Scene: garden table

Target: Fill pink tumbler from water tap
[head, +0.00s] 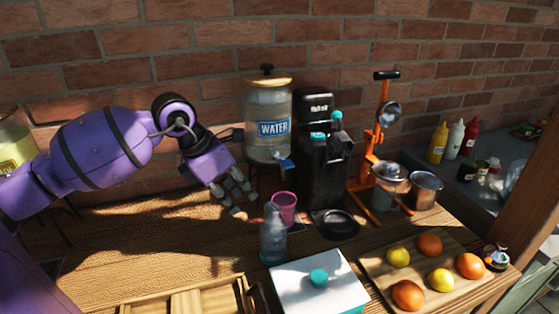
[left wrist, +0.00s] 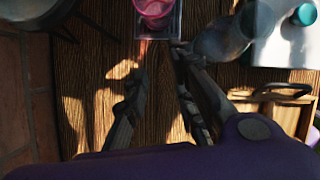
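The pink tumbler (head: 285,206) stands upright below and in front of the water dispenser (head: 267,104), which has a blue-handled tap (head: 286,163) low on its front. In the left wrist view the tumbler (left wrist: 153,10) is at the top edge, partly cut off, on a small square drip tray (left wrist: 174,27). My left gripper (head: 238,200) is just left of the tumbler, fingers apart, with nothing between them. In the left wrist view its fingers (left wrist: 157,68) point towards the tumbler with a gap. I cannot tell any water level in the tumbler. My right gripper is not in view.
A clear bottle (head: 272,238) stands close in front of the tumbler. A black coffee machine (head: 316,175) is right of the dispenser. A white box (head: 300,290) and a fruit tray (head: 376,265) occupy the front.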

